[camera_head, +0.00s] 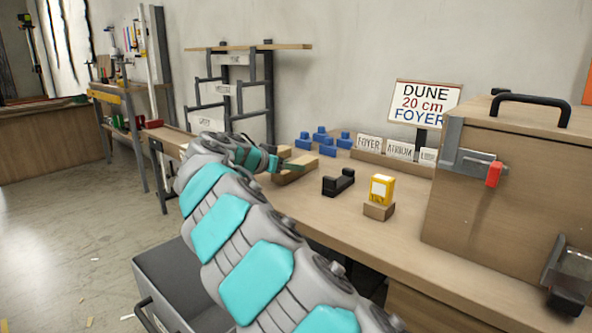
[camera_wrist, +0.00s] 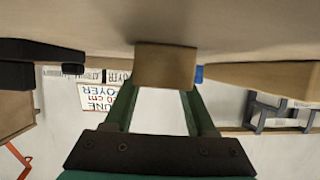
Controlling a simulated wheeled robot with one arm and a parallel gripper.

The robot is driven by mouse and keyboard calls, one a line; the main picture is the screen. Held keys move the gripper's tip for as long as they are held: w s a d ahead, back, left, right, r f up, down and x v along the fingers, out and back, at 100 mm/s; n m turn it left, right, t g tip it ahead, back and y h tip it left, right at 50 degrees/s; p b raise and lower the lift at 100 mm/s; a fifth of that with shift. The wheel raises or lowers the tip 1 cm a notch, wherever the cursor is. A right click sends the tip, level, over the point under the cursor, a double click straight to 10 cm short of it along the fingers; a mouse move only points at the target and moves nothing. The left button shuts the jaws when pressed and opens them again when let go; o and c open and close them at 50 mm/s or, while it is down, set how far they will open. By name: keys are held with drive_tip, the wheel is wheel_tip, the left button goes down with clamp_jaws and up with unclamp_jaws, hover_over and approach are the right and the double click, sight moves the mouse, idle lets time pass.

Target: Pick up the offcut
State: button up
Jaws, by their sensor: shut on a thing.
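The offcut, a small plain wooden block (camera_wrist: 165,67), sits between the two green fingertips of my gripper (camera_wrist: 162,92) in the wrist view. The fingers are shut on its sides. That view appears upside down, with the pale bench surface at the top. In the head view my gripper (camera_head: 285,161) is low over the bench (camera_head: 330,218), with light wood (camera_head: 290,176) at its fingertips. I cannot tell there whether the block touches the bench, as my arm and fingers hide part of it.
A black bracket (camera_head: 338,182) and a yellow device (camera_head: 382,189) on a wooden block (camera_head: 379,210) stand to the right. Several blue pieces (camera_head: 326,143) and a rack of name plates (camera_head: 400,156) lie behind. A large wooden box (camera_head: 500,190) fills the bench's right end.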

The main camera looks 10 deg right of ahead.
clamp_jaws()
drive_tip(key=shift+r, duration=0.1)
